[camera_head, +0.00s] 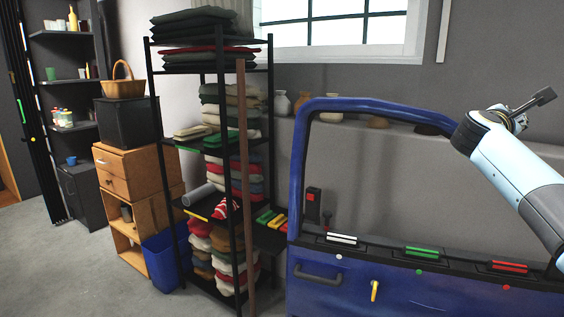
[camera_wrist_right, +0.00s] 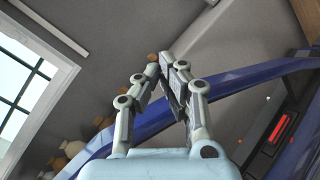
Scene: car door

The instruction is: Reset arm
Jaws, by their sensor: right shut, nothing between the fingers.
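My right arm comes in from the right in the head view, raised in front of the wall. Its gripper (camera_head: 541,98) points up and to the right, above the blue car door (camera_head: 305,160). In the right wrist view the right gripper (camera_wrist_right: 157,66) has its fingertips together and holds nothing. The door's blue frame (camera_wrist_right: 228,86) passes behind the fingers there. The door carries white, green and red bars (camera_head: 510,267) along its ledge, and a yellow handle (camera_head: 374,290). My left gripper is not in view.
A black shelf rack (camera_head: 160,110) with folded clothes stands left of the door. A wooden cabinet (camera_head: 125,172) and a blue bin (camera_head: 160,262) are further left. A window (camera_head: 335,30) and a ledge with several pots (camera_head: 282,103) are behind. The floor at far left is clear.

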